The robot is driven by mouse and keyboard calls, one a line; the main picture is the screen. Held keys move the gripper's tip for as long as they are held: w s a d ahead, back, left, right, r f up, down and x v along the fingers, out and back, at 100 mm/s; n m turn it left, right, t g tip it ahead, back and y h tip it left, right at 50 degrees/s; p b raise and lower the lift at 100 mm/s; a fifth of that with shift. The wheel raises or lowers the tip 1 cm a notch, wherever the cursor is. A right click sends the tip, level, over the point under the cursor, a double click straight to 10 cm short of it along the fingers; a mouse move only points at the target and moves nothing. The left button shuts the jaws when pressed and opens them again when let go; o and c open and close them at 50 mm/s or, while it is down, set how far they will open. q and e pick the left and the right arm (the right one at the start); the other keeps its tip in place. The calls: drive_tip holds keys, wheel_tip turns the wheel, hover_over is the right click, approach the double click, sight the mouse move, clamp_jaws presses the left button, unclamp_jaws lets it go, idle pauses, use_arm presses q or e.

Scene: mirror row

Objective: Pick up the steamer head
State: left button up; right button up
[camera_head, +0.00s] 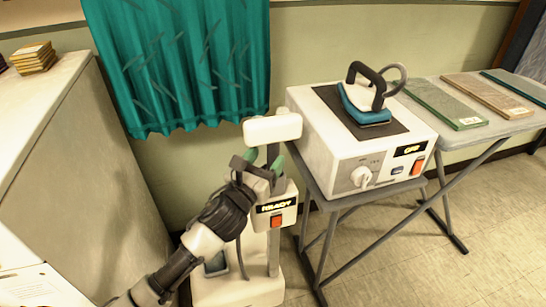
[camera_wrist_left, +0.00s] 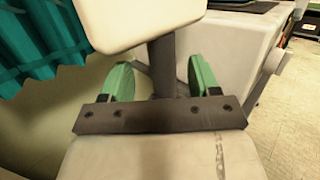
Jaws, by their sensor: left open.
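The steamer head is a white rounded block (camera_head: 272,128) on a dark grey neck, at the top of a white garment steamer. It also fills the top of the left wrist view (camera_wrist_left: 135,18), with its grey neck (camera_wrist_left: 162,66) below. My left gripper (camera_head: 265,160) is open just under the white block. In the left wrist view its green-padded fingers (camera_wrist_left: 163,82) stand on either side of the neck, with gaps visible on both sides. The neck's lower part is hidden behind the gripper's bar. My right gripper is not in view.
The steamer's body (camera_head: 275,208) shows a READY display and an orange switch; its base (camera_head: 240,289) stands on the floor. An ironing station (camera_head: 330,150) with an iron (camera_head: 365,100) is close on the right. A teal curtain (camera_head: 180,60) hangs behind; a pale cabinet (camera_head: 85,170) stands left.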

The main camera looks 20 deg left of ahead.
sight(270, 154)
use_arm(q)
drive_tip(key=x, duration=0.3)
drive_tip(key=shift+w+d+r, duration=0.1)
drive_tip(key=shift+w+d, duration=0.1)
drive_tip(key=shift+w, duration=0.1)
clamp_jaws()
